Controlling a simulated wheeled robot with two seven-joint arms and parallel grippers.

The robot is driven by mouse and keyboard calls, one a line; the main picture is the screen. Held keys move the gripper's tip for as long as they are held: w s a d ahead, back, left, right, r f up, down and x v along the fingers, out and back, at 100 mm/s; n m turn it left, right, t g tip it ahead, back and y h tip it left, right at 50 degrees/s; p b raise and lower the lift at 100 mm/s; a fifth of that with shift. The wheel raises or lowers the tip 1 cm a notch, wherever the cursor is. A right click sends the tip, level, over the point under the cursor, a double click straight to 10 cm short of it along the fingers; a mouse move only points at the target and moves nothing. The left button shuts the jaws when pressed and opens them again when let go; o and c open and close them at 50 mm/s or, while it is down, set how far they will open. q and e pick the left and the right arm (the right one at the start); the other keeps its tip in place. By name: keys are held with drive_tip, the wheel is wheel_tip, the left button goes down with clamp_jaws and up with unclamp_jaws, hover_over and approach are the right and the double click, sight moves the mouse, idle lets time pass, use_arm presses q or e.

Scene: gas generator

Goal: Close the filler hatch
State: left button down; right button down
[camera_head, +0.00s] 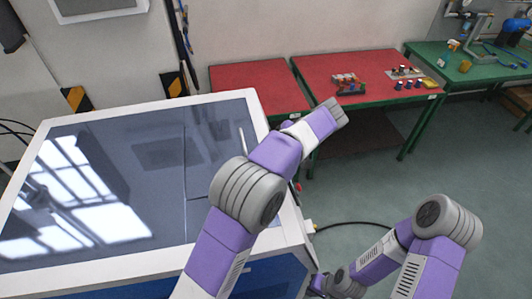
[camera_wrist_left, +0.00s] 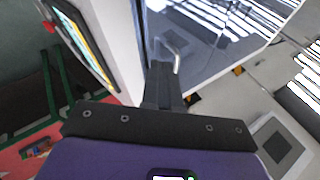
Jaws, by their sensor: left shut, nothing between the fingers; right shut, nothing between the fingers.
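A large machine fills the left of the head view, with a dark glossy panel (camera_head: 150,160) in a white frame. Thin seams divide the panel's right part. A slim pale handle (camera_head: 243,138) stands near its right edge; a metal handle (camera_wrist_left: 174,52) also shows in the left wrist view. I cannot tell which section is the filler hatch or whether it is open. My left gripper (camera_wrist_left: 163,75) is shut and empty, its tips close to this handle; contact is unclear. My left arm hides part of the panel's edge. My right gripper (camera_head: 318,284) is shut and empty, low beside the machine.
Red tables (camera_head: 325,65) with small parts stand behind, and a green table (camera_head: 465,62) stands at the back right. A black cable (camera_head: 350,224) runs from the machine's right side.

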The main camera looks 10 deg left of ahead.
use_arm(q)
drive_tip(key=d+r, duration=0.2)
drive_tip(key=d, duration=0.1)
drive_tip(key=shift+d+r, duration=0.1)
drive_tip(key=shift+r, duration=0.15)
drive_tip(key=c, duration=1.8)
unclamp_jaws()
drive_tip(key=shift+d+r, duration=0.1)
drive_tip(key=shift+r, duration=0.05)
drive_tip(key=shift+o, duration=1.3)
drive_tip(key=o, duration=0.4)
drive_tip(key=w+a+h, duration=0.1)
drive_tip(key=a, duration=0.2)
drive_tip(key=a+f+n+g+h+p, duration=0.1)
drive_tip(key=a+h, duration=0.1)
drive_tip(key=a, duration=0.1)
drive_tip(key=w+a+g+h+p, duration=0.1)
drive_tip(key=a+h, duration=0.1)
drive_tip(key=a, duration=0.1)
drive_tip(key=shift+w+f, duration=0.3)
drive_tip(key=shift+f, duration=0.1)
drive_tip(key=n+t+h+p, duration=0.2)
drive_tip(key=h, duration=0.3)
approach(243, 142)
drive_tip(key=x, duration=0.7)
drive_tip(key=shift+w+f, duration=0.1)
drive_tip(key=shift+f, duration=0.3)
drive_tip(key=shift+c, duration=0.6)
